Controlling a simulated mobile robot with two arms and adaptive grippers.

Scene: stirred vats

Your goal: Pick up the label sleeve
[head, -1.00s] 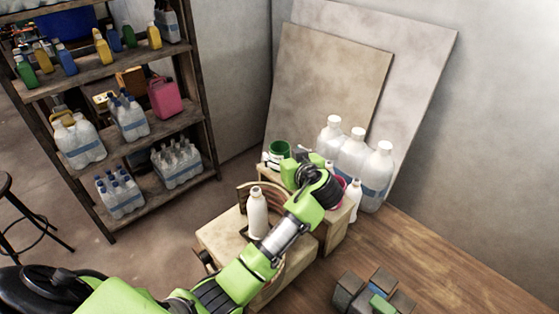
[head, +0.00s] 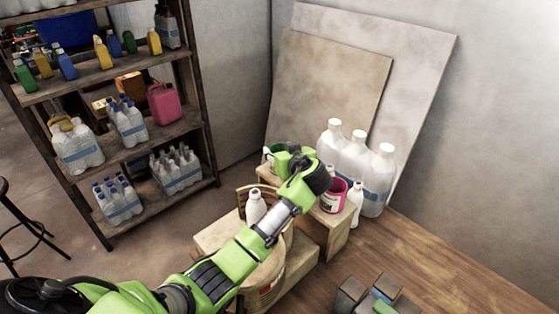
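I cannot pick out a separate label sleeve with certainty. A pink cup with a white label patch (head: 333,197) stands on the wooden stand (head: 330,238), just right of my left wrist.
A white bottle (head: 256,206) stands left of my forearm. A smaller white bottle (head: 355,203) and large jugs (head: 379,181) stand right of the stand. A loaded shelf (head: 110,163) is at left. Wooden floor between is clear.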

